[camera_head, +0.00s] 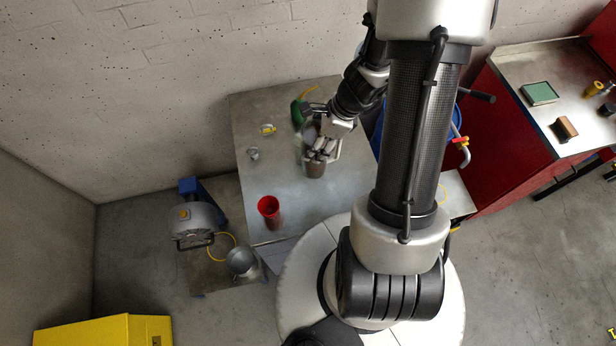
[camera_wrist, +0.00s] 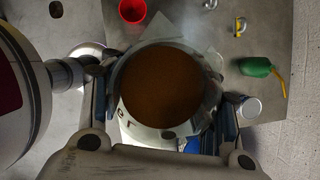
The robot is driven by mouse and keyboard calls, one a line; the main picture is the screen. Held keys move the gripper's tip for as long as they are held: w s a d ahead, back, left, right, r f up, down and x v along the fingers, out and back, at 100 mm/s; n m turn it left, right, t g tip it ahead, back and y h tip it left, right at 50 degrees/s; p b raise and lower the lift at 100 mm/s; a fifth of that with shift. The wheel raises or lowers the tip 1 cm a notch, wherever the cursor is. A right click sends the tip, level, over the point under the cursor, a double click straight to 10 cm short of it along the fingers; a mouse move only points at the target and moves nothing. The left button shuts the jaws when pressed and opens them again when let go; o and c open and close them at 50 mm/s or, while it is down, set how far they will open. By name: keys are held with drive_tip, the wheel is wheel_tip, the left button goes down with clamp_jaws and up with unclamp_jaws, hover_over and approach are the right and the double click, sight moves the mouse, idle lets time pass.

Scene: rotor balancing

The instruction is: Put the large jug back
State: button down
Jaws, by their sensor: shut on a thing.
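The large jug (camera_head: 315,170) is a grey metal vessel over the steel table (camera_head: 330,205) in the head view, partly hidden by my gripper. In the wrist view the jug (camera_wrist: 137,134) shows from above, with a round mouth full of brown contents and a few dark letters on its near side. My gripper (camera_head: 322,148) is shut on the jug; its fingers (camera_wrist: 165,108) lie on either side of it in the wrist view. Whether the jug's base touches the table cannot be told.
A red cup (camera_head: 269,210), a green bottle (camera_head: 298,112) with a yellow spout, a yellow-topped item (camera_head: 267,129) and a small metal cup (camera_head: 253,153) stand on the table. The table's front right looks clear.

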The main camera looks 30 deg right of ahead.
wheel_tip(320, 180, down, 20)
drive_tip(key=b, duration=0.6)
drive_tip(key=shift+r+b, duration=0.2)
drive_tip(key=shift+b, duration=0.1)
drive_tip(key=shift+s+f, duration=0.1)
drive_tip(key=shift+f, duration=0.1)
drive_tip(key=c, duration=0.6)
unclamp_jaws()
drive_tip(key=shift+o, duration=0.2)
drive_tip(key=shift+r, duration=0.1)
